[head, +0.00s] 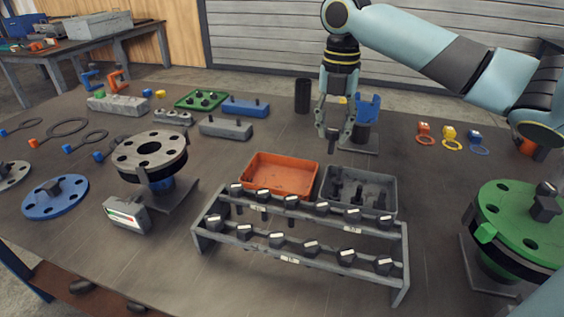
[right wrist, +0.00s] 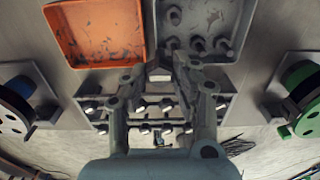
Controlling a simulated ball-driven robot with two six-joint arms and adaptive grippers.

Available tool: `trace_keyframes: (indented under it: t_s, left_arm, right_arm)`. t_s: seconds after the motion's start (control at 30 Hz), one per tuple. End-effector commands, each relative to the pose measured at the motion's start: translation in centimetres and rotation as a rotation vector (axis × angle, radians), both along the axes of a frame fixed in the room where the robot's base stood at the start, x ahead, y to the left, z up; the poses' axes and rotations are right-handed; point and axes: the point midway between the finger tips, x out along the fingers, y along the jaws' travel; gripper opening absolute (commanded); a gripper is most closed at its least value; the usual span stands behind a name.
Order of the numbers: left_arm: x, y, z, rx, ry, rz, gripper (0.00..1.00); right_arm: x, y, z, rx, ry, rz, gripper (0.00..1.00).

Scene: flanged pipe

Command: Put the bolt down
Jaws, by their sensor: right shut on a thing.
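My right gripper (head: 335,122) is shut on a dark bolt (head: 333,133) and holds it in the air above and behind the trays. In the right wrist view the bolt's pale head (right wrist: 158,73) shows between the fingertips (right wrist: 160,72). The orange tray (head: 281,175) looks empty. The grey tray (head: 388,184) beside it holds several dark bolts, and it also shows in the right wrist view (right wrist: 242,22). A two-level grey rack (head: 300,238) in front of the trays carries several bolts with pale-marked heads. My left gripper is not in view.
A blue part on a stand (head: 367,108) and a black cylinder (head: 302,95) are near the gripper. Coloured rings (head: 450,142) lie to the right. Table between rack and green flange is clear.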

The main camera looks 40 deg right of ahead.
Motion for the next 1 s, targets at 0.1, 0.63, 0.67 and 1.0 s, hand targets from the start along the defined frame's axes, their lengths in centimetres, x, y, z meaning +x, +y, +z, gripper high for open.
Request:
trace_keyframes:
  t_s: [0.1, 0.63, 0.67, 1.0]
  left_arm:
    - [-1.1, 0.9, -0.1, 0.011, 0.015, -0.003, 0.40]
    - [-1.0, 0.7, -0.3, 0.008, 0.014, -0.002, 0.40]
    - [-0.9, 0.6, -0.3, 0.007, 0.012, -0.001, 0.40]
    - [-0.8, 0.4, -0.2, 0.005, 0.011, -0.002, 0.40]
  right_arm:
    - [1.5, 1.1, -1.0, 0.010, -0.005, -0.002, 0.00]
    - [10.0, 5.4, -6.9, 0.003, 0.000, 0.001, 0.00]
    - [10.1, 5.5, -7.1, 0.002, 0.001, 0.002, 0.00]
    - [10.1, 5.4, -10.9, 0.000, 0.000, 0.002, 0.00]
